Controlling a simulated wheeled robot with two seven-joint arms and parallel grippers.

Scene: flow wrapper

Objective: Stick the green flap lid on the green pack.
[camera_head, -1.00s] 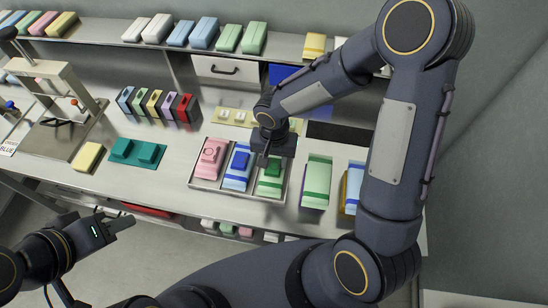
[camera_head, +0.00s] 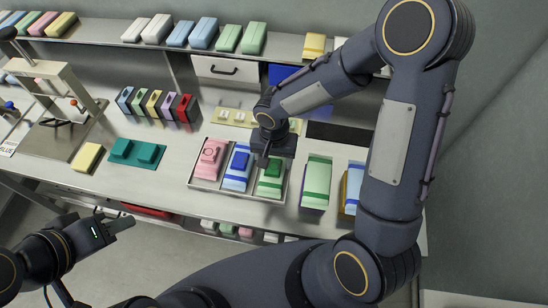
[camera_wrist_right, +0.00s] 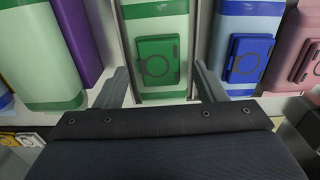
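The green pack (camera_head: 268,190) is pale green with darker green bands and lies at the right end of a shallow tray (camera_head: 236,193). The green flap lid (camera_wrist_right: 160,62), a dark green square with a ring mark, lies flat on its top face; the wrist view does not show whether it is stuck. My right gripper (camera_wrist_right: 163,88) is open, with one finger on each side of the pack's near end and nothing between the fingertips touching them. In the head view it hangs over the pack (camera_head: 268,160) and partly hides the lid. My left gripper (camera_head: 125,220) is away from the bench at lower left.
A blue pack (camera_head: 237,178) with a blue lid and a pink pack (camera_head: 208,162) share the tray. A larger green-banded pack (camera_head: 316,185) stands close to the right. A teal holder (camera_head: 137,153) and a yellow block (camera_head: 88,157) lie to the left.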

